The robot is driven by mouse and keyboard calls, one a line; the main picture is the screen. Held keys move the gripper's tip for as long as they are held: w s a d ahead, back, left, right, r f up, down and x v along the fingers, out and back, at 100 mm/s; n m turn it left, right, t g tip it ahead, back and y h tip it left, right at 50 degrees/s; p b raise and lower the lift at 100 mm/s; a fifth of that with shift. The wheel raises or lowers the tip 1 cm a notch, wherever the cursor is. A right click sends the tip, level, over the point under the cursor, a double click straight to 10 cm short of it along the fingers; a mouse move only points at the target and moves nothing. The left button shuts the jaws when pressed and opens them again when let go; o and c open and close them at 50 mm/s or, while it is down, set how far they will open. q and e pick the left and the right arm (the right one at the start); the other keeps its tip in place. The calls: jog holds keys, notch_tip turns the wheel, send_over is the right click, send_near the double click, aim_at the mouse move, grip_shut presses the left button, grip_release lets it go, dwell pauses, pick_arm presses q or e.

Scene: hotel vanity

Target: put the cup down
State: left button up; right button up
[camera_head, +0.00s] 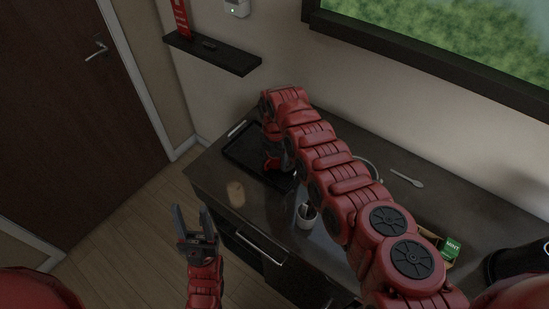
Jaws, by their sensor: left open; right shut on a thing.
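My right arm reaches from the lower right across the counter. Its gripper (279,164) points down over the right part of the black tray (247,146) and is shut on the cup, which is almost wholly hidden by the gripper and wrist. I cannot tell whether the cup touches the tray. My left gripper (194,221) is open and empty, in front of the counter's left front edge.
A small white container (307,220) with something dark in it stands near the counter's front edge. A white spoon (406,179) lies behind my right arm. A box with a green packet (452,247) is at right. A wall shelf (212,53) hangs above the tray.

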jog(key=shift+f, duration=0.3)
jog(key=o, duration=1.4)
jog(key=shift+r+p, duration=0.5)
jog(key=shift+r, duration=0.15)
notch_tip(320, 180, up, 12)
jog(key=b, duration=0.4)
